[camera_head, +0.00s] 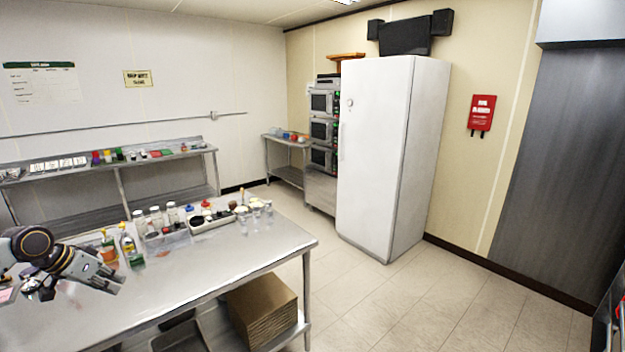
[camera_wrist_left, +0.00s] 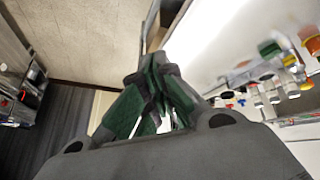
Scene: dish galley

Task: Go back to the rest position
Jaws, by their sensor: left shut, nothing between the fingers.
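My left gripper (camera_head: 97,275) is above the left part of the steel table (camera_head: 215,262), in front of the bottles (camera_head: 130,245). It is shut and empty. In the left wrist view its green-padded fingers (camera_wrist_left: 150,95) come together, with the pale tabletop to their right and the floor to their left. My left arm comes in from the left edge of the head view. My right gripper is in neither view.
The front right tabletop is bare. Cardboard (camera_head: 262,310) lies on the lower shelf. A white fridge (camera_head: 385,150) stands beyond open floor.

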